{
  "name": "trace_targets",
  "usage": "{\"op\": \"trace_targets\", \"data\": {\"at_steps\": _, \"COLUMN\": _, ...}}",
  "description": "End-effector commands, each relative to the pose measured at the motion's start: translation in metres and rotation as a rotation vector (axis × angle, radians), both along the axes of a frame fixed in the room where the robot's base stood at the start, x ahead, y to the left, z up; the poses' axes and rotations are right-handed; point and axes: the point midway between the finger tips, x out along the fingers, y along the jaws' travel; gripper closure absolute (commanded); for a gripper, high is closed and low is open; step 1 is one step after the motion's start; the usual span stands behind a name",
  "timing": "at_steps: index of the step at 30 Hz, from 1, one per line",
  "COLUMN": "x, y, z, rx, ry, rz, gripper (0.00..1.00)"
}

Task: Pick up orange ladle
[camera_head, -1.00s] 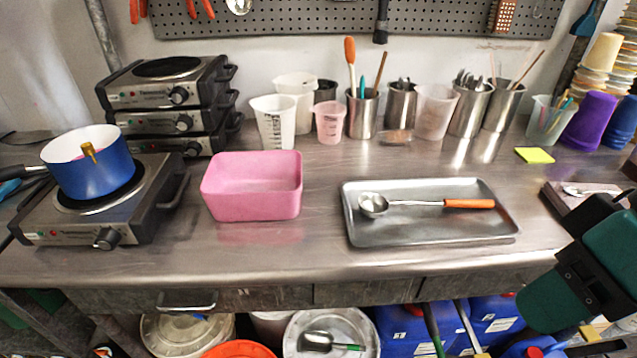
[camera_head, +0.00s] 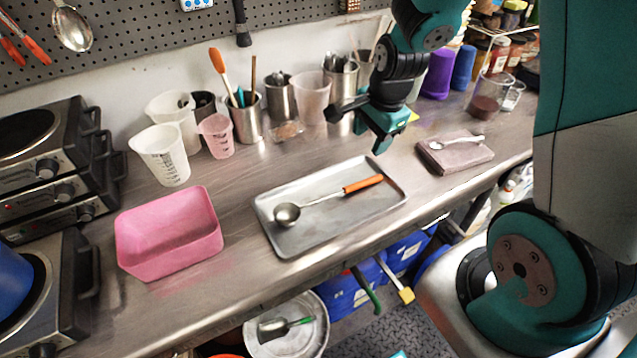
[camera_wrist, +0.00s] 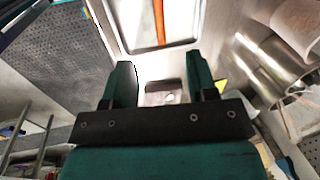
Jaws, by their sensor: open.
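The orange-handled ladle (camera_head: 328,197) lies on the grey metal tray (camera_head: 345,222) on the workbench. Its steel bowl is at the left and its orange handle reaches the tray's right part. My gripper (camera_head: 378,142) is open and empty above the bench, behind the tray's right end and apart from the ladle. In the wrist view the orange ladle handle (camera_wrist: 159,20) shows beyond the open fingers (camera_wrist: 158,65), near the top edge; the bowl is out of that view.
A pink bin (camera_head: 168,240) stands left of the tray. Cups and steel utensil pots (camera_head: 280,98) line the wall behind. A brownish block with a white spoon (camera_head: 456,155) lies right of the tray. The bench's front edge runs close below the tray.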

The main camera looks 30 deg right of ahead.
Motion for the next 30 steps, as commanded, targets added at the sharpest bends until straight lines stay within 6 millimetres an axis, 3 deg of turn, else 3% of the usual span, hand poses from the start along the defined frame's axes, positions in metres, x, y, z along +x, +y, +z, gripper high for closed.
{"op": "trace_targets", "data": {"at_steps": 4, "x": 0.004, "y": -0.016, "z": -0.013, "rx": -0.005, "ry": 0.008, "rz": -0.107, "gripper": 0.47}}
{"op": "trace_targets", "data": {"at_steps": 19, "x": 0.02, "y": -0.016, "z": -0.103, "rx": -0.004, "ry": 0.008, "rz": -0.108, "gripper": 0.47}}
{"op": "trace_targets", "data": {"at_steps": 30, "x": 0.026, "y": -0.017, "z": -0.13, "rx": -0.004, "ry": 0.006, "rz": -0.107, "gripper": 0.47}}
